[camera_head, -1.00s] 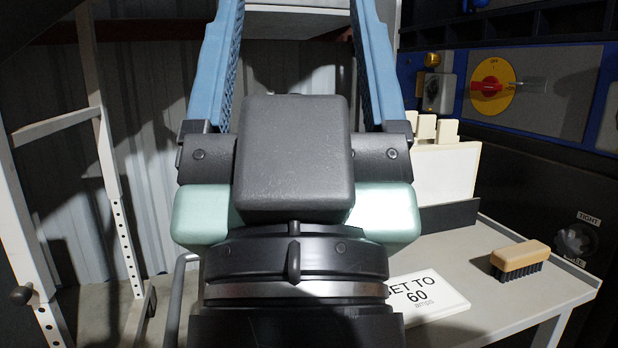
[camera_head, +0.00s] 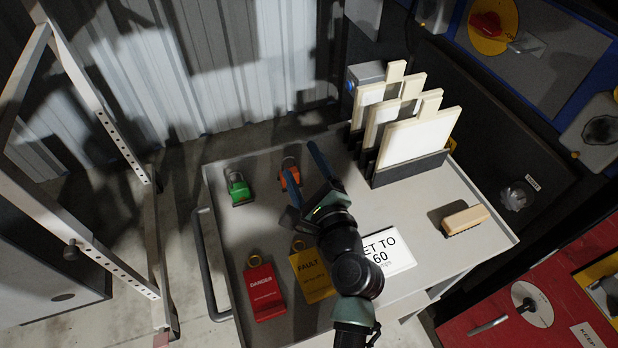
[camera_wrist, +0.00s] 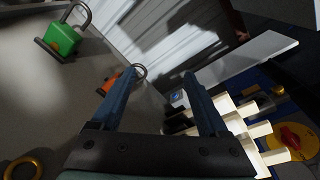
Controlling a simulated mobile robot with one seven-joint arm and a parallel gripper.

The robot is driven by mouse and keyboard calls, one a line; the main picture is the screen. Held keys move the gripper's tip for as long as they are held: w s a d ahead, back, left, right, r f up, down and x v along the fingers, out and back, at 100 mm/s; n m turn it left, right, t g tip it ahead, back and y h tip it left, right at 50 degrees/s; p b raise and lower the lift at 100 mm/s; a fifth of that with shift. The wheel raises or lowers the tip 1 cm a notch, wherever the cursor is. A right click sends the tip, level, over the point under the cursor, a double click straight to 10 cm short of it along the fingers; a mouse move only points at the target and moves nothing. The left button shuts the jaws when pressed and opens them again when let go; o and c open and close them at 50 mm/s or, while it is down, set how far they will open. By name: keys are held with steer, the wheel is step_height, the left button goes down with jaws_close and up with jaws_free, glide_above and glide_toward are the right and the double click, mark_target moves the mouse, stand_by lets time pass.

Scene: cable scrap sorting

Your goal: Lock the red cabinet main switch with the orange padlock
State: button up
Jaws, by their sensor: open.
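The orange padlock (camera_head: 291,177) lies on the grey cart top near its back edge, partly hidden behind one finger of my gripper. My gripper (camera_head: 298,158) is open and empty, with blue fingers over the cart beside the padlock; contact cannot be told. The red cabinet (camera_head: 470,338) is at the lower right, with a grey round disc and lever handle (camera_head: 531,303) and a cut-off yellow plate (camera_head: 598,272). A red rotary switch on yellow (camera_head: 487,25) is on the grey-blue panel above.
A green padlock (camera_head: 238,188) lies left of the orange one. A red danger tag (camera_head: 264,292) and yellow fault tag (camera_head: 312,280) lie in front. A rack of boards (camera_head: 412,145), a brush (camera_head: 465,219) and a sign (camera_head: 397,256) occupy the cart's right side.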

mark_target(296, 174)
steer(key=s+f+m+p, duration=0.1)
steer(key=s+f+m, duration=0.1)
steer(key=m, duration=0.1)
steer(key=s+f+m+g+p, duration=0.1)
steer(key=s+f+m+p, duration=0.1)
steer(key=m, duration=0.1)
steer(key=s+d+f+m+p, duration=0.1)
steer(key=f+m, duration=0.1)
steer(key=m, duration=0.1)
steer(key=shift+s+f+p, duration=0.3)
steer(key=shift+s+p, duration=0.1)
steer(key=shift+b+x, duration=0.45)
steer(key=shift+x, duration=0.3)
steer(key=shift+b+x, duration=1.75)
steer(key=shift+x, duration=2.8)
steer(key=shift+s+f, duration=0.1)
steer(key=shift+f, duration=0.1)
steer(key=c, duration=1.1)
steer(key=shift+r, duration=0.1)
steer(key=shift+r+p, duration=1.2)
steer(key=shift+p, duration=0.15)
